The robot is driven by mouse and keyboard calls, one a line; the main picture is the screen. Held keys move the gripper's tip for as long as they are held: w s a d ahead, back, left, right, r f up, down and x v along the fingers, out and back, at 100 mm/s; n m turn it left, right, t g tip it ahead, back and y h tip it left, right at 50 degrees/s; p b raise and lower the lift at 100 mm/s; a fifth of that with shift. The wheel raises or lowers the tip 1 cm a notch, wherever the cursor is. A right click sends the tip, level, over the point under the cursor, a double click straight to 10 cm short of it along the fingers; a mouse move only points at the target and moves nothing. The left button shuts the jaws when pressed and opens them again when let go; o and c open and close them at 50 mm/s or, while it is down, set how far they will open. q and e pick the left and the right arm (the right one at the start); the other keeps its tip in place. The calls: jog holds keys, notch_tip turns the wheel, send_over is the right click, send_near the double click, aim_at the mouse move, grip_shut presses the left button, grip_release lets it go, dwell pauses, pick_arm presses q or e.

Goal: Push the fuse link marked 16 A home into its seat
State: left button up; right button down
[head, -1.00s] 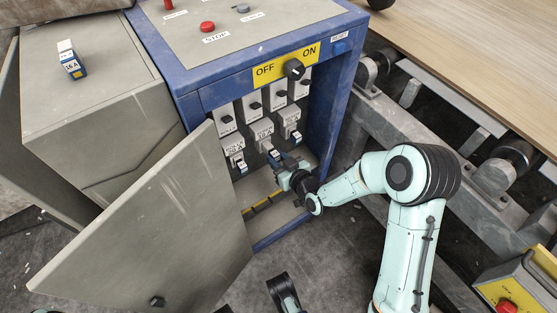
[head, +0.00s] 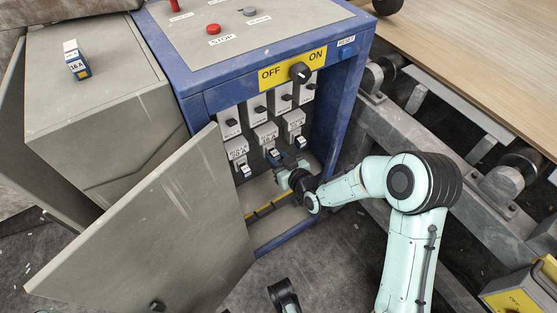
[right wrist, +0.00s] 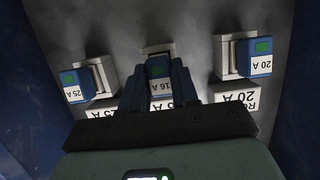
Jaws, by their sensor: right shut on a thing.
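The blue fuse link marked 16 A (right wrist: 159,88), with a white label and green patch, is at the middle seat (right wrist: 157,49) of the lower row. My right gripper (right wrist: 160,92) is shut on it, with one dark finger on each side. In the head view my right gripper (head: 284,170) reaches into the open cabinet from the right, and the fuse link (head: 274,154) shows beyond it. The fingers and label hide part of the seat, so I cannot tell how deep the link sits.
Blue fuse links marked 25 A (right wrist: 73,86) and 20 A (right wrist: 260,58) sit on either side. The open grey door (head: 150,235) stands to the left. Another link marked 16 A (head: 78,68) lies on the grey box (head: 105,95). Blue cabinet walls flank the recess.

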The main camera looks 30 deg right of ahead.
jog(key=shift+w, duration=0.25)
jog(key=c, duration=0.8)
grip_release()
